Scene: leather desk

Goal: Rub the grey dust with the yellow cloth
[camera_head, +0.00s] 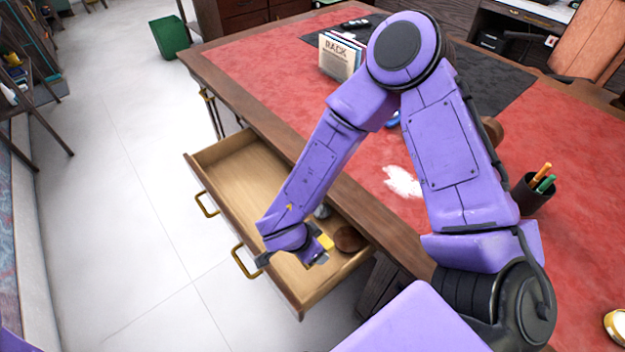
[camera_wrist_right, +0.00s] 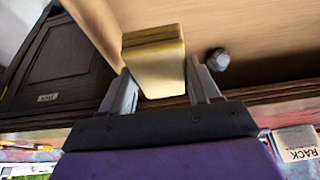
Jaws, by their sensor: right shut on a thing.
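The yellow cloth (camera_wrist_right: 154,62) looks like a small folded block and sits between the fingers of my right gripper (camera_wrist_right: 162,88). The gripper is shut on it. In the head view the cloth (camera_head: 326,242) shows as a small yellow patch at my right gripper (camera_head: 319,254), inside or just above the open drawer (camera_head: 235,174). A pale, whitish-grey patch of dust (camera_head: 402,182) lies on the red desk top (camera_head: 275,75), partly bordered by my right arm. My left gripper is not in view.
A brown round object (camera_head: 349,239) and a small grey object (camera_head: 322,211) lie in the drawer near the gripper. A pen cup (camera_head: 531,195) stands right of the dust. A book rack (camera_head: 340,58) stands farther back. The drawer's left part is empty.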

